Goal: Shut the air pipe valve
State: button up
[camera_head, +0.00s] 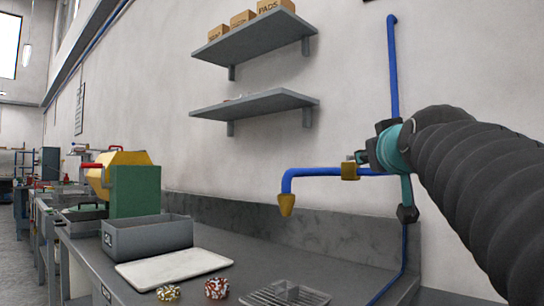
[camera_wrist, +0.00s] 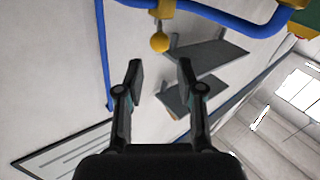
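A blue air pipe (camera_head: 394,70) runs down the wall. A horizontal blue branch (camera_head: 318,172) carries a brass valve body (camera_head: 350,171) and ends in a brass nozzle (camera_head: 286,204). In the wrist view the valve body (camera_wrist: 161,9) is at the top edge, partly cut off. A yellow ball knob (camera_wrist: 160,42) hangs on a short stem from it. My gripper (camera_wrist: 160,70) is open and empty, its fingers on either side of the knob's line but apart from it.
A grey workbench (camera_head: 240,265) below holds a grey bin (camera_head: 148,237), a pale slab (camera_head: 174,268), two small coil-like items and a slotted metal tray (camera_head: 286,295). Two wall shelves (camera_head: 255,40) are above left. Space left of the nozzle is clear.

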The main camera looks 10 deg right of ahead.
jog(key=shift+w+d+f, duration=0.1)
jog(key=shift+f, duration=0.1)
jog(key=c, duration=0.6)
jog(key=w+d+f+m+y, duration=0.1)
jog(key=f+m, duration=0.1)
jog(key=w+d+f+m+g+y, duration=0.1)
jog(key=d+f+m, duration=0.1)
jog(key=w+d+f+m+g+y, duration=0.1)
jog(key=w+f+m, duration=0.1)
jog(key=shift+d, duration=0.25)
grip_shut()
jog(key=s+d+r+m+t+y, duration=0.1)
jog(key=s+d+r+m+y, duration=0.1)
jog(key=d+m+y, duration=0.3)
jog(key=s+d+r+m+t+y, duration=0.1)
jog(key=s+d+r+m+y, duration=0.1)
jog(key=d+y, duration=0.35)
jog(key=w+a+r, duration=0.1)
jog(key=w+a, duration=0.8)
jog(key=shift+w+a+r+g+y+p, duration=0.25)
jog(key=shift+r+g+y+p, duration=0.1)
jog(key=shift+r+y, duration=0.1)
